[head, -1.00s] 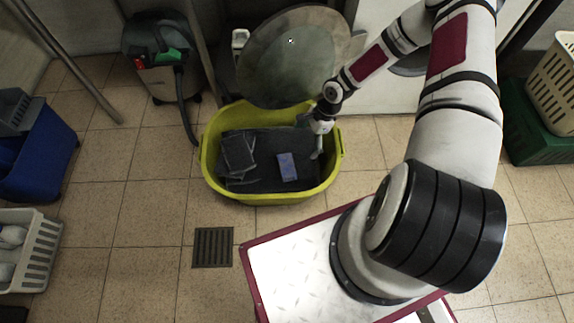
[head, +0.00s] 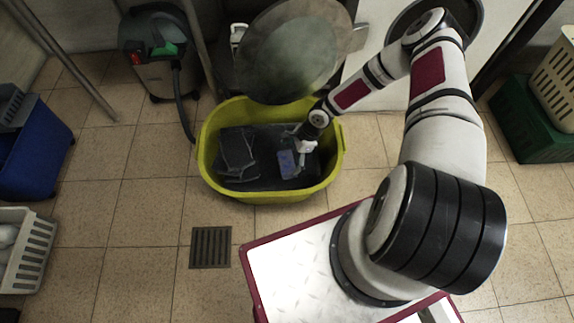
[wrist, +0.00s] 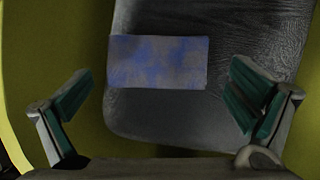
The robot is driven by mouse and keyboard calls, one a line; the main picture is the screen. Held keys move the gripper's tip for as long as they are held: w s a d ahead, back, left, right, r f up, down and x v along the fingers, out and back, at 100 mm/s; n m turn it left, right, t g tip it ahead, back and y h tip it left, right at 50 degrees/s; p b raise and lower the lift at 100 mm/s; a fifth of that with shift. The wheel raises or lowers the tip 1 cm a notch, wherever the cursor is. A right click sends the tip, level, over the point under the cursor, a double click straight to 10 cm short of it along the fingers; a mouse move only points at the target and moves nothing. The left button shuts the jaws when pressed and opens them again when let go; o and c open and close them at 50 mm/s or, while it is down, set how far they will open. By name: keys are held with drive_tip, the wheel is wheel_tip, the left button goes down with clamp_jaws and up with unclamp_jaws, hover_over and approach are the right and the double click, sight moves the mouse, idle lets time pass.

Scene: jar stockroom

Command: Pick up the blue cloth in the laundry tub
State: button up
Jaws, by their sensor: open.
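The blue cloth (head: 288,164) lies flat on dark folded fabric (head: 262,140) inside the yellow-green laundry tub (head: 206,165). In the wrist view the cloth (wrist: 158,62) is a mottled blue-grey rectangle ahead of the fingertips, a little left of the midline between them. My gripper (head: 302,148) is inside the tub outline, over the upper right part of the cloth. In the wrist view my gripper (wrist: 158,92) is open, its green-padded fingers wide apart with nothing between them. The gap in height between fingers and cloth is hard to tell.
A darker folded cloth (head: 237,148) lies at the tub's left. A large round disc (head: 290,50) stands close behind the tub. A vacuum-like machine (head: 160,50) is at the back left. Floor drain (head: 211,247) and clear tiles lie in front of the tub.

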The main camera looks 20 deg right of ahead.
sight(287, 162)
drive_tip(key=b+x, duration=0.2)
drive_tip(key=x, duration=0.2)
drive_tip(key=c, duration=0.8)
drive_tip(key=shift+r, duration=0.1)
drive_tip(key=shift+c, duration=0.2)
